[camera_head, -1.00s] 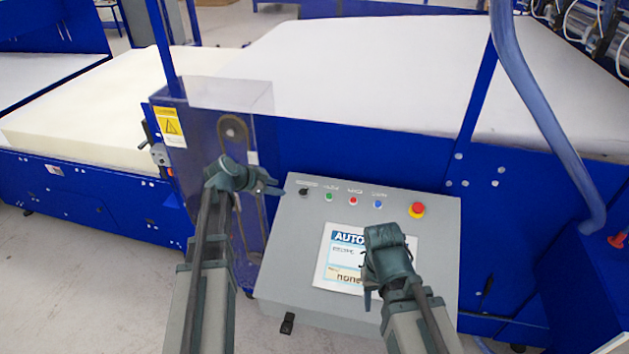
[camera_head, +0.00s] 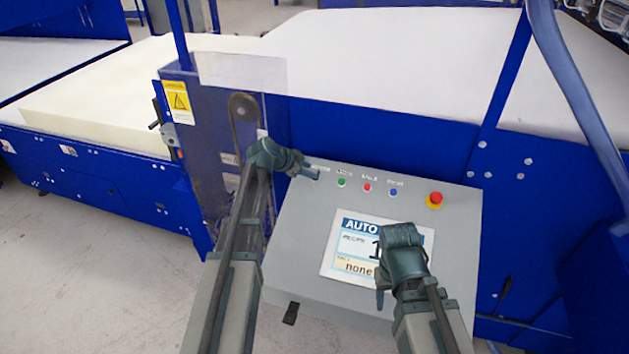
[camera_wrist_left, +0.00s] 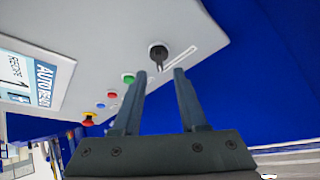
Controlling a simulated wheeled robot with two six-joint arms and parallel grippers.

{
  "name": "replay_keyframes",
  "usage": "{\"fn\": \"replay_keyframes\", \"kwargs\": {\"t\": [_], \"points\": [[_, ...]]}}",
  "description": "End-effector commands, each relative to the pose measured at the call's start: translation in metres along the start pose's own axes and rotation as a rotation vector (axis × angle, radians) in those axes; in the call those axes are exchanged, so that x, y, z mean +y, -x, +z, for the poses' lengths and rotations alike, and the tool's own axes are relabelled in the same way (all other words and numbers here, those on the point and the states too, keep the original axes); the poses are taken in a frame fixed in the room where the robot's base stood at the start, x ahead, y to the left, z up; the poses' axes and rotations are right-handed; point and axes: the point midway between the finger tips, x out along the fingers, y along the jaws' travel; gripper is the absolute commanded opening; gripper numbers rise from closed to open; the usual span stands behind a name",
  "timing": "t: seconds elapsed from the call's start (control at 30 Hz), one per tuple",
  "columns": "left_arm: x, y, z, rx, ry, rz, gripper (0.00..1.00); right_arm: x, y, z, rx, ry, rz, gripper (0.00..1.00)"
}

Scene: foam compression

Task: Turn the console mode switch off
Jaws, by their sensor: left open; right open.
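The grey console (camera_head: 300,235) stands in front of the blue machine. Its black mode switch (camera_wrist_left: 158,53) shows in the left wrist view, just beyond my fingertips, at the end of the button row. In the head view my left gripper (camera_head: 312,172) hides the switch. My left gripper also shows in the left wrist view (camera_wrist_left: 160,76), open, its fingers apart and empty, with the switch ahead of the gap. I cannot tell whether the fingers touch it. My right gripper (camera_head: 381,298) hangs over the lower part of the screen (camera_head: 345,245), which reads AUTO.
Green (camera_head: 341,183), red (camera_head: 367,187) and blue (camera_head: 393,192) buttons sit in a row right of the switch. A red emergency stop (camera_head: 435,199) is at the console's right.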

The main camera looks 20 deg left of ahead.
Motion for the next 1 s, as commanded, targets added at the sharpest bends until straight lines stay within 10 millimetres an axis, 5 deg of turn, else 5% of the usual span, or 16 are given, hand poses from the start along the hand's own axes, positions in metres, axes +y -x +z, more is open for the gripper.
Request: {"fn": "replay_keyframes", "kwargs": {"t": [0.2,0.67,0.9,1.0], "points": [[0.0,-0.03,0.002,-0.001,-0.001,0.001,0.42,-0.002,-0.021,-0.002,0.001,0.0,0.0,0.5],[0.0,-0.037,-0.001,-0.001,-0.001,0.0,0.42,-0.002,-0.025,-0.002,0.001,-0.001,0.0,0.5],[0.0,-0.037,0.0,-0.001,-0.001,0.001,0.01,-0.002,-0.025,-0.002,0.001,-0.001,0.0,0.5],[0.0,-0.037,0.0,-0.001,-0.001,0.001,0.0,-0.002,-0.025,-0.002,0.001,-0.001,0.0,0.5]]}}
